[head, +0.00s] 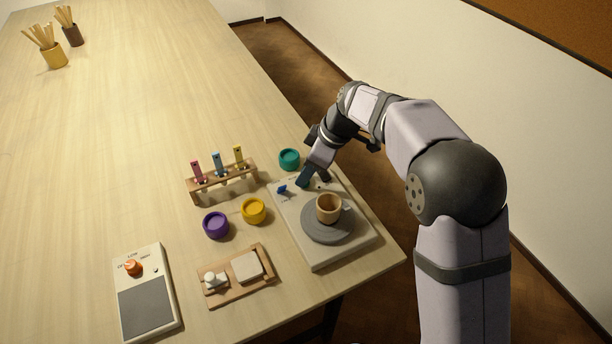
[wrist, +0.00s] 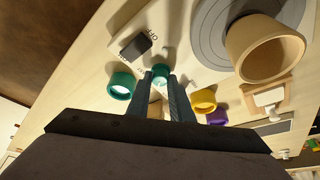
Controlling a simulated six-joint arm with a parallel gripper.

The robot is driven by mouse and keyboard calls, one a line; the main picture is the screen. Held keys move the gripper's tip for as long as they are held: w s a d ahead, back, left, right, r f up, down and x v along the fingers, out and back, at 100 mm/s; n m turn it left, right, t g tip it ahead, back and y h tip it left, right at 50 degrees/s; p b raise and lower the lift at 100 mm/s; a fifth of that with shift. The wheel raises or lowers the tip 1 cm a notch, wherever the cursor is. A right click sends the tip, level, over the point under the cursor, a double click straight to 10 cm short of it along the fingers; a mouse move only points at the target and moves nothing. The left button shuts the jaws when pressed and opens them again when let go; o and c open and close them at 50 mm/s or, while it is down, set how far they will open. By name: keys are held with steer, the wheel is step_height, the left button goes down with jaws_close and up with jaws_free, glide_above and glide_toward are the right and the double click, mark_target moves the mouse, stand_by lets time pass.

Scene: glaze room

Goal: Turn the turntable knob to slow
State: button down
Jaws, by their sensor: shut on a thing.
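The turntable (head: 347,246) is a pale box at the table's right edge, with a round grey disc (head: 318,232) on top. A tan cup (head: 327,207) stands on the disc; it also shows in the wrist view (wrist: 268,48). My gripper (head: 296,184) reaches down to the far left part of the turntable's top. In the wrist view my gripper (wrist: 160,80) is shut on a small teal knob (wrist: 160,71), seen between the fingertips. OFF lettering shows near it. The fingers hide much of the knob, and its pointer setting cannot be read.
A teal jar (head: 289,159) stands close to the gripper. A yellow jar (head: 253,210), a purple jar (head: 215,225) and a tube rack (head: 224,183) are to the left. A wooden board (head: 236,287) and a panel with an orange knob (head: 133,267) lie nearer.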

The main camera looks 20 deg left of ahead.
mark_target(317, 187)
stand_by(0.4)
steer(key=c, duration=1.6)
jaws_free()
steer(key=shift+b+v, duration=0.95)
steer(key=shift+v, duration=2.75)
